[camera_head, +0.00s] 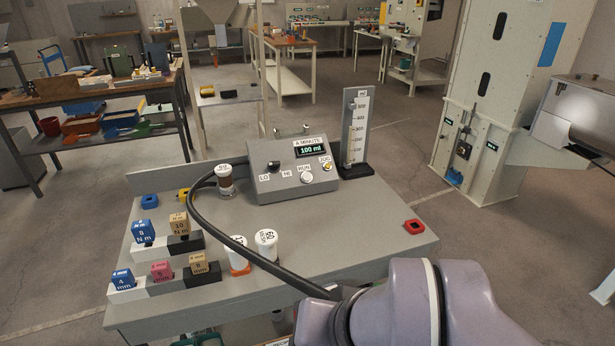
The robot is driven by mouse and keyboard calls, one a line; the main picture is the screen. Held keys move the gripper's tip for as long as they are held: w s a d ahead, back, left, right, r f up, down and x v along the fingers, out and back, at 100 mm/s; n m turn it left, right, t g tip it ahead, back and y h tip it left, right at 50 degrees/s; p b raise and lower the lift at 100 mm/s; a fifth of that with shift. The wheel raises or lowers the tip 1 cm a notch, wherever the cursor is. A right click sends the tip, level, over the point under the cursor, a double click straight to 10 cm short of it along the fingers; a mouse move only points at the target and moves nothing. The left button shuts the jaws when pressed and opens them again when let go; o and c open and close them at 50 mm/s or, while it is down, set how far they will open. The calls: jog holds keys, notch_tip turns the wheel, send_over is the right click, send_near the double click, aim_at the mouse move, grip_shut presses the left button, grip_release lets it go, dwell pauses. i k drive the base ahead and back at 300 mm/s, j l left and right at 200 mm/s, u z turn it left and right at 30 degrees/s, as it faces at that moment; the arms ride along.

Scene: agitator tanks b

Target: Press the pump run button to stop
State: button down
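The pump control box (290,184) is a grey sloped box standing at the back of the grey bench. Its run button (307,177) is a round pale button below a RUN label. A second button with an amber centre (327,166) sits to its right, and a black LO/HI knob (273,166) to its left. The display (311,150) reads 100 ml. My purple-grey arm enters at the bottom right, in front of the bench and well short of the box. My gripper's fingers do not show.
A black hose (205,226) curves across the bench's left side. Labelled blocks and white-capped bottles (266,243) stand there. A graduated column (354,130) stands right of the box. A red block (414,226) lies at the right edge; the bench surface (350,225) before the box is clear.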

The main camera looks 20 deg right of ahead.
aim_at(306, 176)
jog(key=i+l+u, duration=0.45)
jog(key=l+u, duration=0.25)
jog(key=i+l+u, duration=0.2)
jog(key=u, duration=0.15)
jog(key=l, duration=0.1)
